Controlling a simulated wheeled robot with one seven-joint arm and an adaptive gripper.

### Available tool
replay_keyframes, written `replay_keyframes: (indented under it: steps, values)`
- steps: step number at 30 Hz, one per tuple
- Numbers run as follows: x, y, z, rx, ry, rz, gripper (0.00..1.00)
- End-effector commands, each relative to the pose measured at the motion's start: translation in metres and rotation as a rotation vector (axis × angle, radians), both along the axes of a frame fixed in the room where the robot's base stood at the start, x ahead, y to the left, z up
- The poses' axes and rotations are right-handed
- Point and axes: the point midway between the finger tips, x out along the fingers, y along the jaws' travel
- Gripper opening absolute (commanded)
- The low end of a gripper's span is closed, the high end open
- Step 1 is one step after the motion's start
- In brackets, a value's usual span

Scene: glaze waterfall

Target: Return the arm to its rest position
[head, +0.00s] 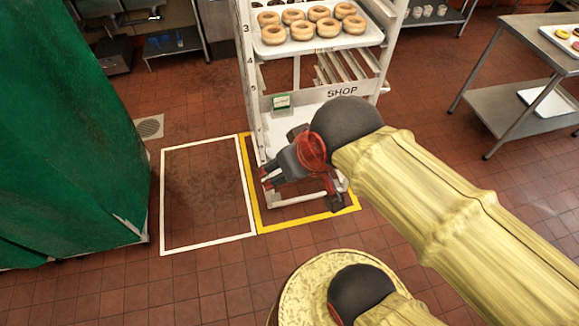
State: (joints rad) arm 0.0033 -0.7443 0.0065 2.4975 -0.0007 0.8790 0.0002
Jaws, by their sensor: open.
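My gripper (268,182) is at the end of my yellow-sleeved arm, in the middle of the head view. It is open, and I see nothing between its fingers. It appears in front of the lower part of a white rack (253,100) marked SHOP. My arm reaches in from the lower right and hides part of the rack's base. Whether the gripper touches the rack cannot be told.
The rack holds a tray (328,43) of several doughnuts. It stands in a yellow floor outline (292,223), beside an empty white outline (208,240). A green covered block (70,130) is at left. A steel table (535,45) is at right.

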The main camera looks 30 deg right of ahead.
Motion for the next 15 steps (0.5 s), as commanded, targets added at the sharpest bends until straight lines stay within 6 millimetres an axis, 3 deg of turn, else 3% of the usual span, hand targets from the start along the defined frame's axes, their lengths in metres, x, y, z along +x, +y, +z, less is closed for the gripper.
replay_keyframes:
  steps: [10, 15]
  values:
    - [-0.006, 0.001, 0.0, 0.0, 0.012, 0.004, 0.66]
    - [-0.006, 0.001, -0.018, 0.0, 0.012, 0.004, 0.66]
